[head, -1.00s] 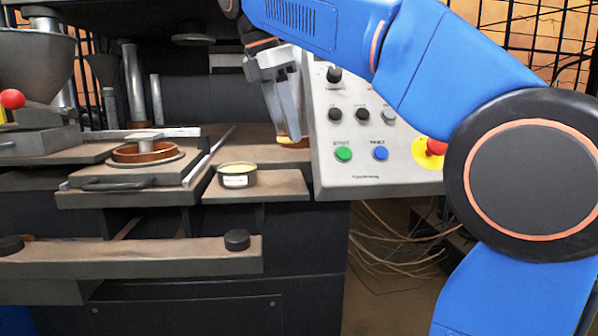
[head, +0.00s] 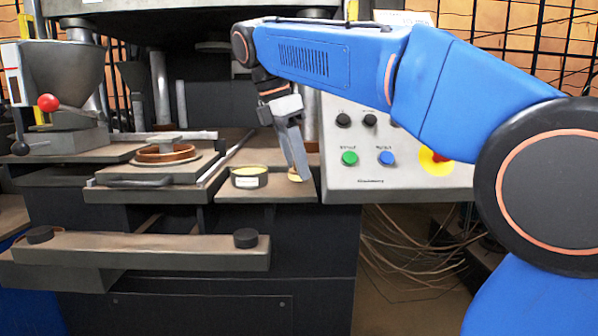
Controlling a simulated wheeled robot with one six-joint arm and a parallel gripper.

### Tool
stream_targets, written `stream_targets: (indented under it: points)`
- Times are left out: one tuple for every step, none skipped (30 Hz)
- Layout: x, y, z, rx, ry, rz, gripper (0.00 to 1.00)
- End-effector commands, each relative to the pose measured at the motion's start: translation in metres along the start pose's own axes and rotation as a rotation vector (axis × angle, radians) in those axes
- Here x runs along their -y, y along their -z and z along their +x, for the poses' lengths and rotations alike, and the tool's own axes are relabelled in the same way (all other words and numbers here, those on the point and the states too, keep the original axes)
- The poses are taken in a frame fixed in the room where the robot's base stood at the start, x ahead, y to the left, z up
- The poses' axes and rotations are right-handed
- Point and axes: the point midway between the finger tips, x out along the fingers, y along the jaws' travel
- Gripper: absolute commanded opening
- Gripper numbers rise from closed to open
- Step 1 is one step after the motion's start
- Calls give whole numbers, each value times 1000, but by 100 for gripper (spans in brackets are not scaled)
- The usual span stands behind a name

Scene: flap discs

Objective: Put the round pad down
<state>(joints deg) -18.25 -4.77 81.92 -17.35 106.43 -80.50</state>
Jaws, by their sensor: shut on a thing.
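My gripper (head: 299,174) points down over the right part of the small brown shelf (head: 265,192) at the front of the machine. It is shut on a small yellowish thing (head: 294,178), which looks like the round pad. Only part of the pad shows beside the fingertips. The pad is at or just above the shelf top; I cannot tell whether it touches.
A round dark tin (head: 249,182) with a white label and yellow contents stands just left of my gripper. Further left is a mould plate with a brown ring (head: 165,154). The control panel (head: 425,185) stands close on the right.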

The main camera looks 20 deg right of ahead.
Motion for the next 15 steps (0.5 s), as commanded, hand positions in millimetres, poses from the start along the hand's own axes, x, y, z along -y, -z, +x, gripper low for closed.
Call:
stream_targets:
  points:
    - [-4,2,7,0,2,-1,11]
    - [-5,3,10,0,2,-2,11]
    - [-7,3,14,0,1,-2,11]
    - [-8,4,15,0,0,-2,11]
    - [-9,4,16,0,0,-2,11]
    - [-9,4,16,0,-1,-3,11]
    - [-9,4,16,0,-1,-3,11]
    - [-9,4,16,0,-1,-3,11]
    - [-9,4,16,0,-1,-3,11]
    - [-9,4,16,0,-1,-3,11]
    - [-9,4,16,0,-1,-3,11]
    - [-9,4,16,0,-1,-3,11]
    - [-9,4,17,0,-1,-3,11]
    - [-9,5,18,0,-1,-3,11]
    - [-9,5,19,0,-1,-3,11]
